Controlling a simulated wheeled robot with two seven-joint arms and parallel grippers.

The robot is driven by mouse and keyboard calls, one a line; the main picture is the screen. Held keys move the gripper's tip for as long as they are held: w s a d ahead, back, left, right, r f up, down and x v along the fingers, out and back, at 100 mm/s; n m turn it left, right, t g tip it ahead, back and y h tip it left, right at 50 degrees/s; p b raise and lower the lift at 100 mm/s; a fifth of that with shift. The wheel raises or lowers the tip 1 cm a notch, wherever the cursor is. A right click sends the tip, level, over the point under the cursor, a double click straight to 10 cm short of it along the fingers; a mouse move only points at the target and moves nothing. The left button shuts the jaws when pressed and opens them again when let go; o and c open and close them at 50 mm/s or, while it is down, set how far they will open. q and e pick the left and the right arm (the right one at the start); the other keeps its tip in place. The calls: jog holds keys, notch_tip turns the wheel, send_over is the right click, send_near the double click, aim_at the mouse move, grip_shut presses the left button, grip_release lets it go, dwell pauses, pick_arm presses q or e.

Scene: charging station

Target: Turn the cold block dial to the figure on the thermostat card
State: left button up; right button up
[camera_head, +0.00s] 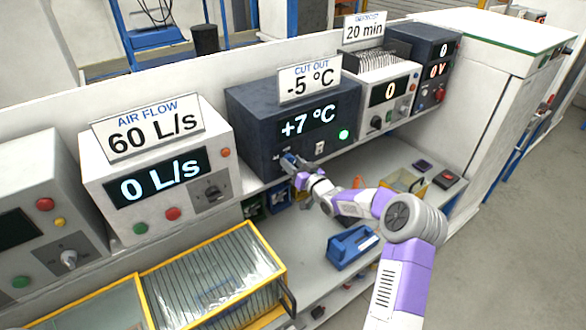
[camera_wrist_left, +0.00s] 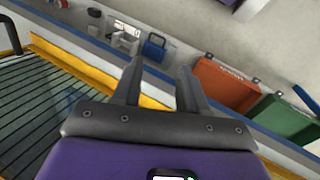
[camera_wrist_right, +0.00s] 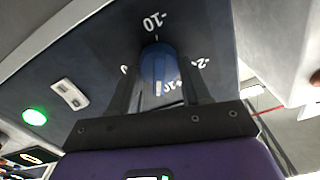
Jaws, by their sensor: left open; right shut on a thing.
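The cold block (camera_head: 255,115) is a dark box; its display (camera_head: 308,122) reads +7 °C. The thermostat card (camera_head: 309,79) on top reads CUT OUT -5 °C. The blue cold block dial (camera_wrist_right: 157,62) sits low on its front, among white figures. One reads -10; others are partly covered. A white mark on the dial lies on its lower side in the right wrist view. My right gripper (camera_head: 289,163) is shut on the dial, one finger on each side (camera_wrist_right: 155,84). My left gripper (camera_wrist_left: 158,78) is open and empty; it is out of the head view.
The air flow unit (camera_head: 160,150) stands left of the cold block, the 20 min timer unit (camera_head: 385,92) right. A green light (camera_head: 344,134) glows on the cold block. A yellow-edged tray (camera_head: 215,275) and blue case (camera_head: 352,246) lie in front. Left gripper hangs near a yellow edge.

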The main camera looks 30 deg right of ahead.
jog(key=shift+f+m+b, duration=0.15)
jog(key=shift+m+b, duration=0.2)
jog(key=shift+m, duration=3.7)
jog(key=shift+f+m+b, duration=0.2)
jog(key=shift+m+b, duration=0.2)
jog(key=shift+m, duration=3.6)
jog(key=shift+f+m+b, duration=0.15)
jog(key=shift+m+b, duration=0.2)
jog(key=shift+m, duration=3.7)
jog(key=o, duration=1.1)
jog(key=shift+r, duration=0.1)
jog(key=shift+c, duration=0.2)
jog(key=shift+d, duration=0.1)
jog(key=s+b, duration=0.1)
jog(key=s, duration=0.6)
jog(key=shift+s+d, duration=0.25)
jog(key=shift+s, duration=0.05)
